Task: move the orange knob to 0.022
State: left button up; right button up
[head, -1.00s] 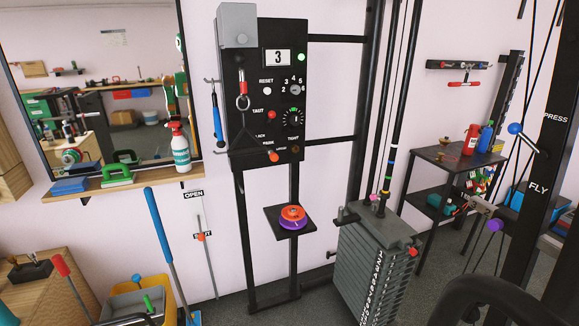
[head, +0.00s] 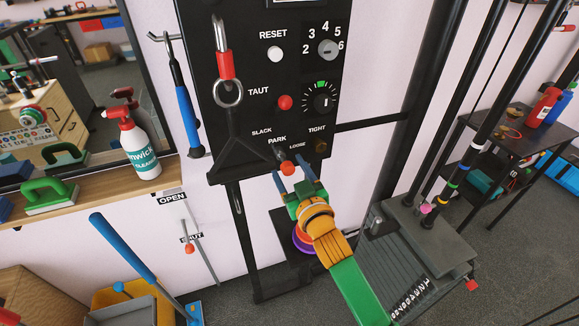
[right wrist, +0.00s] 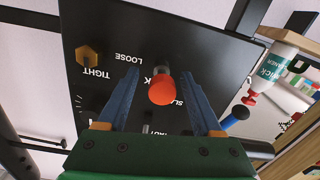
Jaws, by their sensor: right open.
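The orange knob (head: 287,168) is on the end of a short lever at the bottom of the black panel (head: 240,100), by the SLACK, PARK, LOOSE and TIGHT labels. My right gripper (head: 293,171) is open at this knob, its blue fingers pointing at the panel. In the right wrist view the knob (right wrist: 161,90) shows between the two open fingers (right wrist: 160,88), with a visible gap on each side. I cannot tell how deep it sits between them. My left gripper is not in view.
Above are a red TAUT button (head: 285,102), a dial (head: 325,102) and a hanging ring (head: 227,93). Another orange knob (head: 189,248) sits on the OPEN/SHUT rod. A weight stack (head: 420,250) stands at the right. A purple disc (head: 302,240) lies below, partly behind my arm.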

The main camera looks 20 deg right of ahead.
jog(key=shift+s+a+r, duration=0.25)
jog(key=shift+s+r, duration=0.2)
jog(key=shift+s, duration=0.35)
jog(key=shift+c, duration=0.3)
jog(key=shift+w+d+f, duration=0.1)
jog(key=shift+w+f, duration=0.15)
jog(key=shift+w, duration=0.1)
jog(key=c, duration=0.7)
grip_shut()
